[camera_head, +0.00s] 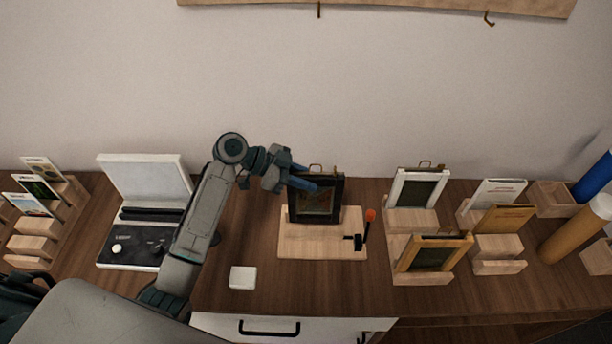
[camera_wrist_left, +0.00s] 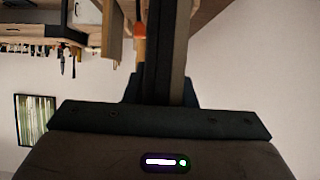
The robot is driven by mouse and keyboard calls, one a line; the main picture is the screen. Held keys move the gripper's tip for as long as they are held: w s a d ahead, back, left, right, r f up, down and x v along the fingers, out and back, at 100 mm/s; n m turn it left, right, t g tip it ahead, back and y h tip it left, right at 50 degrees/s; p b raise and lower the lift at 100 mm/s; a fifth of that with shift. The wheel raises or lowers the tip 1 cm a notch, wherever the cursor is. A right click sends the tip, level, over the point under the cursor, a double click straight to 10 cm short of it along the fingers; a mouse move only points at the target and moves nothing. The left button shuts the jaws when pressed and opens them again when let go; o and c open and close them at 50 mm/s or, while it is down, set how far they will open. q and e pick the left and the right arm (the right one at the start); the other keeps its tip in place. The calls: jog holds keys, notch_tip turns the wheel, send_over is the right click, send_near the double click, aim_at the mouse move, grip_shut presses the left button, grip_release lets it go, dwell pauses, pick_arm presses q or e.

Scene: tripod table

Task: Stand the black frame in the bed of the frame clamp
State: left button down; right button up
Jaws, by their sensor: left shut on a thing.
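The black frame (camera_head: 331,201) is upright, with its picture side towards the head camera and a small hanger on top. It is at the back part of the pale wooden frame clamp (camera_head: 312,244); whether its lower edge rests in the bed or hangs just above it I cannot tell. The clamp's black lever with a red-orange tip (camera_head: 370,215) points up at its right. My left gripper (camera_head: 303,184) is shut on the frame near its upper left side. In the left wrist view the dark frame edge (camera_wrist_left: 166,50) runs between the fingers. My right gripper is not in view.
A white frame (camera_head: 403,190) and a gold frame (camera_head: 432,254) stand in wooden holders right of the clamp. A white block (camera_head: 243,277) lies in front left. An open white case (camera_head: 147,178) stands left of my arm. Card racks are at both sides.

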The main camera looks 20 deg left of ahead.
pick_arm(q)
jog(key=shift+f+b, duration=1.1)
jog(key=shift+f, duration=0.95)
jog(key=c, duration=1.1)
grip_release()
jog(key=p+v, duration=0.1)
jog(key=v, duration=0.9)
jog(key=shift+s+a+r+p, duration=0.15)
jog(key=shift+a+r+p, duration=0.05)
jog(key=shift+a+p, duration=0.2)
